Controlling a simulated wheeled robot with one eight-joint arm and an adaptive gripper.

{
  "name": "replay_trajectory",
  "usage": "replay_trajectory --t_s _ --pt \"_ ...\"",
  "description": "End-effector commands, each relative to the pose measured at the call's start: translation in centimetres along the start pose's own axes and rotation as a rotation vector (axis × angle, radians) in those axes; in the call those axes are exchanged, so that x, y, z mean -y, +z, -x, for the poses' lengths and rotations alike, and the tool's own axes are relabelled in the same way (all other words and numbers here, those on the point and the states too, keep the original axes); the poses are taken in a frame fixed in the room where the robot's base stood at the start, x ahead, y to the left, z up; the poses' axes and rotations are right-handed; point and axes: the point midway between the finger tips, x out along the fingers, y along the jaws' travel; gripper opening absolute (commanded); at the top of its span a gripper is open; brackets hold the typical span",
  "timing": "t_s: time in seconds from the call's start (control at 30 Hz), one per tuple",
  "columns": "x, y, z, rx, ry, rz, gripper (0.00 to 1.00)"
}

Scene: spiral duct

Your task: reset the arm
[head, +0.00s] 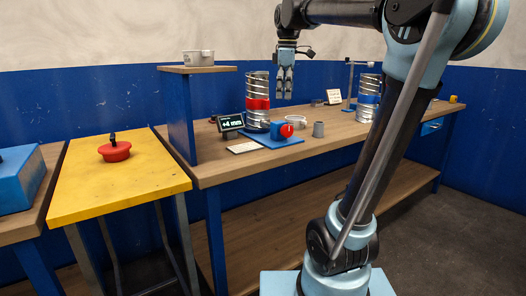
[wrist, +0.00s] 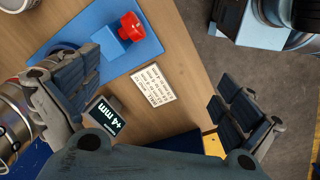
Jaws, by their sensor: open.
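My gripper (head: 285,94) hangs at the end of my raised arm, fingers pointing down, above the wooden bench. In the wrist view my gripper (wrist: 155,100) has its two dark padded fingers wide apart, with nothing between them but the bench below. In the head view it appears just right of a spiral metal duct (head: 258,84) with a red band. That duct seems to show at the left edge of the wrist view (wrist: 14,120), partly hidden by a finger.
A blue plate (head: 262,140) with a red knob (head: 287,130), a display (head: 231,122) reading "+4 mm" and a card (head: 243,147) lie below. A second duct (head: 366,104) stands farther right. A raised shelf (head: 196,69) and yellow table (head: 100,190) with a red-lidded thing (head: 115,151) are left.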

Motion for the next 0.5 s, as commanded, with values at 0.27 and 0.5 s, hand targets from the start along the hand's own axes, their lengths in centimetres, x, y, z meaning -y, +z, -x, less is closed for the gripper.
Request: replay_trajectory --t_s 0.27,0.5 --pt "6.0 5.8 -8.2 -0.013 0.034 -0.395 1.00" --pt "11.6 9.9 -16.3 -0.033 0.062 -0.734 1.00"
